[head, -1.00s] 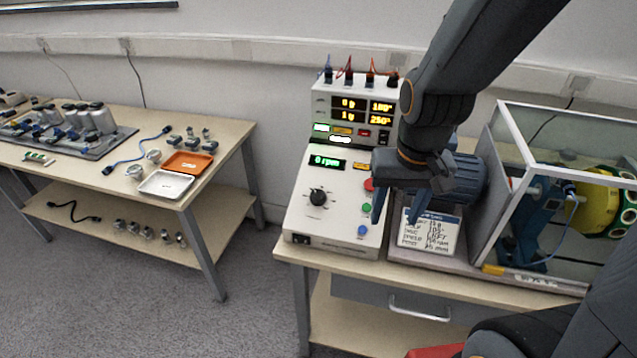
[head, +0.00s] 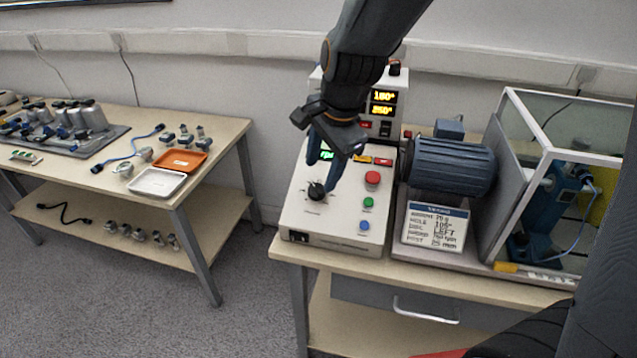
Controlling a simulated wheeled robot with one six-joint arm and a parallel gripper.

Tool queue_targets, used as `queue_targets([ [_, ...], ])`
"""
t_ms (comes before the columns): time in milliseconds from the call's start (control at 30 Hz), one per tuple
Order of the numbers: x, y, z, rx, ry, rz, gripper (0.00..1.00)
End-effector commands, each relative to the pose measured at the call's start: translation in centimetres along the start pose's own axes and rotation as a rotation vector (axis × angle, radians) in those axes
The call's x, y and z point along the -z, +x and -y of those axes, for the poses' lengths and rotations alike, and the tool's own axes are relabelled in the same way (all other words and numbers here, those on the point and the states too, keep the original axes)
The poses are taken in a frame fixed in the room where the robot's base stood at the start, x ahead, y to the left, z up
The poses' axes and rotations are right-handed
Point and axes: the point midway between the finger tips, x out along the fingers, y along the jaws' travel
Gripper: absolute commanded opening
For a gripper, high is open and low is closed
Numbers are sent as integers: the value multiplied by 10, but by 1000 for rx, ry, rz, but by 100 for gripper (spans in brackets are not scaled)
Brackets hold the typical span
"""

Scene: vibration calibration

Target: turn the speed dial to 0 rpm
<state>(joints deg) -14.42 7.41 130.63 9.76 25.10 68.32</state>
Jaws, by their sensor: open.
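The speed dial (head: 316,191) is a black round knob on the sloped face of the white control box (head: 300,222). My gripper (head: 322,172) is open just above the dial, with one blue finger up and left of it and the other at its right side. I cannot tell whether a finger touches the dial. The green speed display (head: 327,150) is mostly hidden behind my gripper; only part of "rpm" shows, not the number.
Red (head: 372,178), green (head: 368,202) and blue (head: 364,225) buttons sit right of the dial. A blue motor (head: 452,166), a label card (head: 436,227) and a clear-walled enclosure (head: 566,150) stand further right. A side table (head: 225,135) with trays is at left.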

Motion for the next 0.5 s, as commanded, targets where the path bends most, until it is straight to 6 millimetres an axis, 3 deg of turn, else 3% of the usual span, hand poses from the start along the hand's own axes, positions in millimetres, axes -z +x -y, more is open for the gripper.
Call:
queue_targets([
  [233, 0, 37, -1, -3, -1, 1, 50],
  [500, 0, 54, 0, 0, -2, -1, 50],
])
